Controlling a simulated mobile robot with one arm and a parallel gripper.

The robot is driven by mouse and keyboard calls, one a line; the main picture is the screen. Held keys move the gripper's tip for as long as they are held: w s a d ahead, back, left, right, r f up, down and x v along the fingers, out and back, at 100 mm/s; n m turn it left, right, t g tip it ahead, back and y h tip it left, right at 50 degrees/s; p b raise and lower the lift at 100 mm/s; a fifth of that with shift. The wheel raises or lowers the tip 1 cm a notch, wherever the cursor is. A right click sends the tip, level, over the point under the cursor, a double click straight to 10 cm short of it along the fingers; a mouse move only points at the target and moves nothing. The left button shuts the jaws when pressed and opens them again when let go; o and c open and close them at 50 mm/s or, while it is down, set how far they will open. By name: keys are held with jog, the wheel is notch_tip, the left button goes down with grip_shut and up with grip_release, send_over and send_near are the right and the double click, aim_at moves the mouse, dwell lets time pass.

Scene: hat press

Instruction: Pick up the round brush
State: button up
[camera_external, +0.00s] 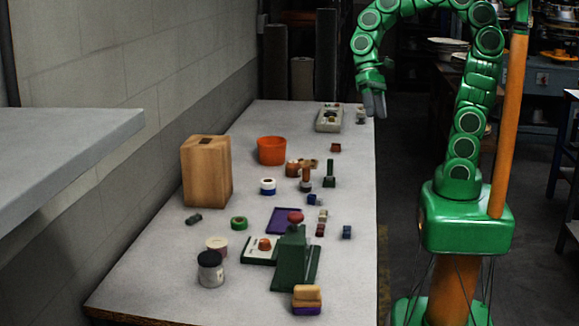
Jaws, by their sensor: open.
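What looks like the round brush (306,180) stands upright near the middle of the table (345,270), with a brown handle on top and a pale round base. It is small here, so I cannot be sure of its identity. My gripper (374,104) points down, open and empty, above the table's far right edge. It is well apart from the brush, farther back and to its right.
A green press (290,262) with a red knob stands in front. A wooden block (206,172) and orange bucket (271,151) stand left. A dark green upright tool (329,172) is right beside the brush. Small blocks lie in front; the right strip of table is mostly clear.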

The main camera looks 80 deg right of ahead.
jog(key=w+d+m+t+y, duration=0.35)
jog(key=w+d+m, duration=0.3)
jog(key=w, duration=0.35)
jog(key=w+d+m+t+y, duration=0.2)
jog(key=w+d+m+y, duration=0.4)
jog(key=w, duration=0.5)
jog(key=h, duration=0.2)
send_near(305, 183)
jog(key=shift+w+a+r+m+g, duration=0.15)
jog(key=shift+w+a+r+m, duration=0.05)
jog(key=shift+a+r, duration=0.3)
jog(key=shift+w+a+r+m+g, duration=0.1)
jog(key=shift+w+a+r+m, duration=0.1)
jog(key=shift+a+r, duration=0.25)
jog(key=shift+a+f, duration=0.2)
jog(key=shift+x, duration=3.7)
jog(key=shift+w+f, duration=0.1)
grip_shut()
